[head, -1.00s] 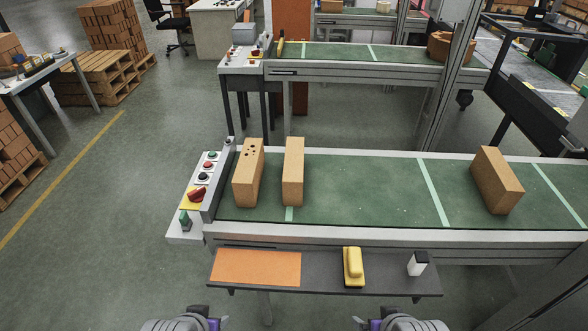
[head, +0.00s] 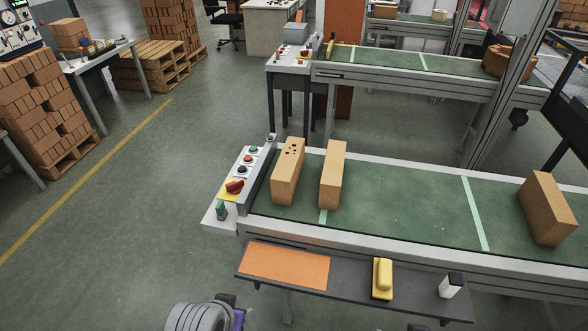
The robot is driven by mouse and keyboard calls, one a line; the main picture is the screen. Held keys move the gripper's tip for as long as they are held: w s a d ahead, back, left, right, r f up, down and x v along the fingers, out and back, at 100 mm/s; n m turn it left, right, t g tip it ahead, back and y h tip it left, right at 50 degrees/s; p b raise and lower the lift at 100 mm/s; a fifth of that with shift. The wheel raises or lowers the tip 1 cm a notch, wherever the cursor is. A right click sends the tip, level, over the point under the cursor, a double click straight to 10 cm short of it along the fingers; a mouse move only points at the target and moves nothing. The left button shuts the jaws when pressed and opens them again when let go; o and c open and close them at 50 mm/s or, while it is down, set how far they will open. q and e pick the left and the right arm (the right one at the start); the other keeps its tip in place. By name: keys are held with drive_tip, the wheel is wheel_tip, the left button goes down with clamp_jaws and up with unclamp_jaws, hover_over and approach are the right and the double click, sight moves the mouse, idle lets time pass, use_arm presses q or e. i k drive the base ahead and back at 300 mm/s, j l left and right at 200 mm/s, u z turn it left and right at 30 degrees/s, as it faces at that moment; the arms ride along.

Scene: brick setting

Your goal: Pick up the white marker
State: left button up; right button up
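A small white upright block with a black top, which seems to be the white marker (head: 451,285), stands near the right end of the dark narrow shelf (head: 345,283) along the conveyor's front. My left gripper (head: 232,316) shows only in part at the bottom edge, in front of and below the shelf's left part, well apart from the marker. Its fingertips cannot be made out. Of my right gripper only a sliver (head: 418,328) shows at the bottom edge, below and left of the marker.
Open floor lies to the left.

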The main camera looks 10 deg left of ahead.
sight(453, 282)
drive_tip(key=z, duration=1.3)
drive_tip(key=i+z, duration=0.25)
drive_tip(key=i+j+z, duration=0.1)
drive_tip(key=i+z, duration=0.2)
drive_tip(key=k, duration=0.05)
